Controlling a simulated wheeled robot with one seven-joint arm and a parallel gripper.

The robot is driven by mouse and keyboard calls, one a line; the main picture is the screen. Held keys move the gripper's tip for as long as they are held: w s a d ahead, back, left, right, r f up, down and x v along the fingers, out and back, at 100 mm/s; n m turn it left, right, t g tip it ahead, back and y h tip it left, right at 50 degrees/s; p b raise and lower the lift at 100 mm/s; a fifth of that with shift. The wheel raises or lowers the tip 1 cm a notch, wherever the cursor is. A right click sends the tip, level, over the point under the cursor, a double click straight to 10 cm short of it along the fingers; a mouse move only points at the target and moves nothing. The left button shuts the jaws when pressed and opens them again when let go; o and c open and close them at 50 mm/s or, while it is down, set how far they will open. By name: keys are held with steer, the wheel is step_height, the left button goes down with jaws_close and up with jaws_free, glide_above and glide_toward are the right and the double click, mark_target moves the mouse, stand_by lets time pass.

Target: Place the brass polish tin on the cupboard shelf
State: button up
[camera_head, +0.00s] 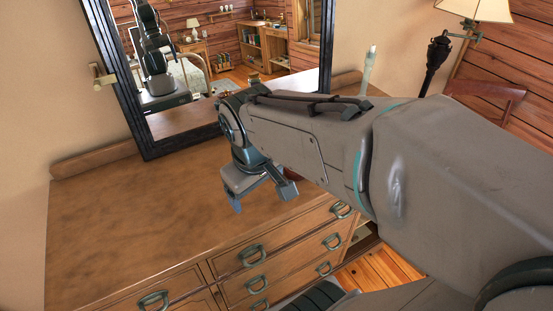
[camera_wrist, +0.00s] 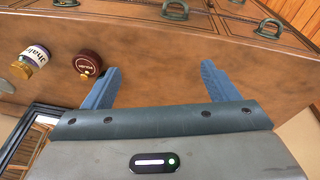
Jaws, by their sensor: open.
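A round, dark red tin (camera_wrist: 88,63) with pale lettering lies on the dresser top in the wrist view. It is just left of my left-hand finger and looks like the polish tin, but its label is too small to read. My gripper (camera_wrist: 160,68) is open, with nothing between its fingers but bare wood. In the head view my gripper (camera_head: 262,196) hangs over the dresser top, near the front edge. No cupboard shelf shows directly.
A jar (camera_wrist: 32,60) with a pale, lettered label stands left of the tin. A black-framed mirror (camera_head: 145,130) stands at the back of the dresser (camera_head: 120,215), reflecting wooden shelving. A lamp (camera_head: 437,60) is at the right. The dresser's left side is clear.

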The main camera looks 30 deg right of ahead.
steer(key=w+f+n+h+b, duration=0.2)
steer(key=w+f+n+h, duration=0.2)
steer(key=w, duration=0.3)
steer(key=w+f+n+g+h+b, duration=0.1)
steer(key=w+f+n+h+b, duration=0.2)
steer(key=w+f+n+h, duration=0.1)
steer(key=w+f+n+g+h+b, duration=0.1)
steer(key=w+f+n+h, duration=0.3)
steer(key=w, duration=0.5)
steer(key=shift+w+d+f+n+b, duration=0.2)
steer(key=shift+f+n+b, duration=0.15)
steer(key=shift+f+n, duration=0.25)
steer(key=shift+w+d+f+n+b, duration=0.15)
steer(key=shift+f+n+b, duration=0.2)
steer(key=shift+n, duration=0.45)
steer(key=shift+w+a+n, duration=0.3)
steer(key=shift+w+d+f+h, duration=0.1)
steer(key=shift+w+h, duration=0.1)
steer(key=shift+h, duration=0.2)
steer(key=x, duration=0.8)
steer(key=shift+w+d, duration=0.1)
steer(key=shift+d, duration=0.05)
steer(key=shift+w+p+x, duration=0.15)
steer(key=shift+p+x, duration=0.2)
steer(key=shift+x, duration=0.95)
steer(key=shift+w+p+x, duration=0.1)
steer(key=shift+p+x, duration=0.2)
steer(key=shift+x, duration=1)
steer(key=c, duration=1.2)
steer(key=shift+c, duration=0.3)
